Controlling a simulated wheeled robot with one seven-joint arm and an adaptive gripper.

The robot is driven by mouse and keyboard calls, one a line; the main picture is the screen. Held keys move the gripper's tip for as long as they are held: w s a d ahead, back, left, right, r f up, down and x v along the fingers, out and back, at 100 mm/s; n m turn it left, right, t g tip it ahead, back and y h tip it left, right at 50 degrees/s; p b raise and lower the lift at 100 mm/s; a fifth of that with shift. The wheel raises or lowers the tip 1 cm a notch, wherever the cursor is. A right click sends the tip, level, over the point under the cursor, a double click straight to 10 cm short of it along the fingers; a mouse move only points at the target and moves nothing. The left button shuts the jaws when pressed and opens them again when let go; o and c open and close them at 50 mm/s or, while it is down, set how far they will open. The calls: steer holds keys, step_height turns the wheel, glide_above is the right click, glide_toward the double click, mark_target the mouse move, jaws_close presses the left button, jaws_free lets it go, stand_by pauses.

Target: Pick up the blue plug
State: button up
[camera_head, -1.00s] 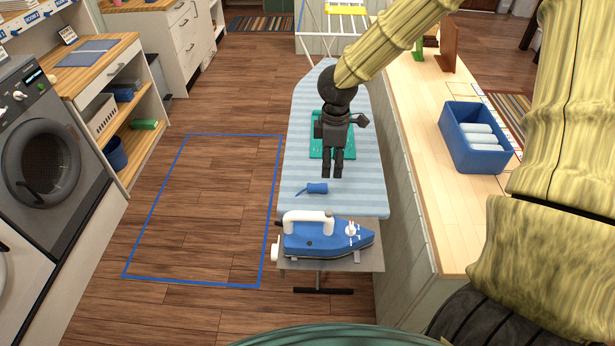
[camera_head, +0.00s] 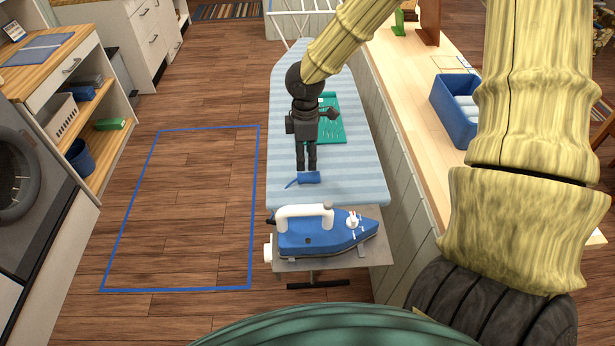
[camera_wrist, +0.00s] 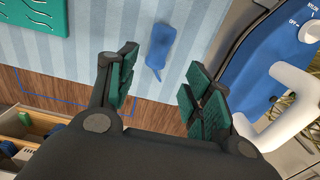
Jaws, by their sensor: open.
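The blue plug (camera_head: 309,178) lies on the striped ironing board (camera_head: 332,193), just behind the iron, with a short thin tail pointing left. In the wrist view the plug (camera_wrist: 161,45) lies beyond and between my fingertips, with clear space on both sides. My gripper (camera_head: 307,168) points down over the board close to the plug in the head view. In the wrist view my gripper (camera_wrist: 158,78) has its green-padded fingers spread wide with nothing between them.
A blue and white iron (camera_head: 325,233) stands on the grey rest at the board's near end; it is close to the right finger in the wrist view. A green tray (camera_head: 333,127) lies farther back. A blue bin (camera_head: 452,108) stands on the counter at right.

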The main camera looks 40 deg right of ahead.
mark_target(302, 174)
step_height(302, 174, down, 3)
steer(key=shift+w+f, duration=0.1)
steer(key=shift+f, duration=0.05)
steer(key=shift+w+a+f+p, duration=0.15)
steer(key=shift+f+p, duration=0.35)
steer(key=shift+f, duration=0.25)
steer(key=shift+w+a+f+p, duration=0.15)
steer(key=shift+f+p, duration=0.3)
steer(key=shift+f, duration=0.25)
steer(key=shift+f+p, duration=0.3)
steer(key=shift+f, duration=1)
steer(key=shift+c, duration=0.4)
steer(key=c, duration=1)
